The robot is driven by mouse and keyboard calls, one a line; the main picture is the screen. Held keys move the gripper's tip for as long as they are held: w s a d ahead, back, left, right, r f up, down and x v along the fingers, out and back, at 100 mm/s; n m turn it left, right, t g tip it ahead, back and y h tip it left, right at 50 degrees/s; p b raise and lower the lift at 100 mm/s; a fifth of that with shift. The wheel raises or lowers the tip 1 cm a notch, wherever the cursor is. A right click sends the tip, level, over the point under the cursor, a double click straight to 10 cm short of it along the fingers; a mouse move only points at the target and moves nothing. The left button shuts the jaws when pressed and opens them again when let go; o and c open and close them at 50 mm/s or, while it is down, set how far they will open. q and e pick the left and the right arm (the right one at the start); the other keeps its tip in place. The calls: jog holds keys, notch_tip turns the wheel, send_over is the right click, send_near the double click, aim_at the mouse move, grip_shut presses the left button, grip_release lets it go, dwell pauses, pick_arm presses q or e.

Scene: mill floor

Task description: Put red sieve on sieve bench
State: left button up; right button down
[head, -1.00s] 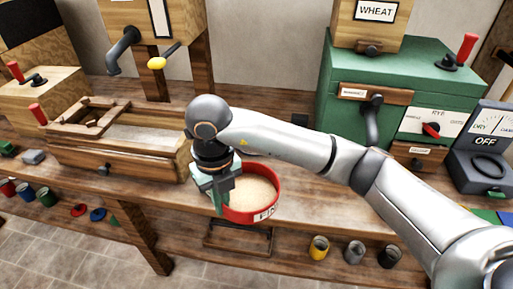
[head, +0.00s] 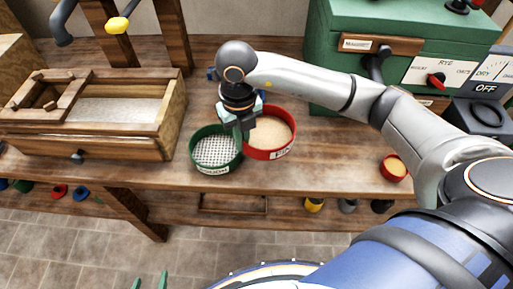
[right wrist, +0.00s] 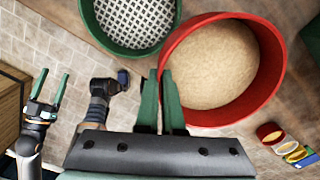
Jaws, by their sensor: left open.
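The red sieve (head: 288,150), round with a pale mesh and a white label, is over the wooden bench (head: 330,172). I cannot tell whether it touches the top. My right gripper (head: 243,130) is at its left rim. In the right wrist view, the teal fingers (right wrist: 162,95) are closed on either side of the red rim (right wrist: 262,95). A green sieve (head: 215,150) with coarse mesh is close to its left, partly behind the gripper. My left gripper (head: 150,282) is open and empty, low at the bottom edge; it also shows in the right wrist view (right wrist: 48,92).
A wooden box (head: 150,140) with a sliding frame stands left. A green machine (head: 410,60) and a dial unit (head: 484,112) stand back right. The bench front between red sieve and bowl is clear.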

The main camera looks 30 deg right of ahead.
aim_at(255, 144)
jog(key=d+f, duration=0.1)
jog(key=f, duration=0.1)
jog(key=d+f, duration=0.2)
jog(key=shift+s, duration=0.1)
jog(key=f, duration=0.3)
jog(key=shift+d, duration=0.35)
jog(key=shift+f, duration=0.35)
jog(key=shift+f, duration=0.15)
jog(key=c, duration=1)
grip_release()
jog(key=shift+c, duration=0.2)
notch_tip(255, 144, up, 12)
jog(key=shift+r, duration=0.2)
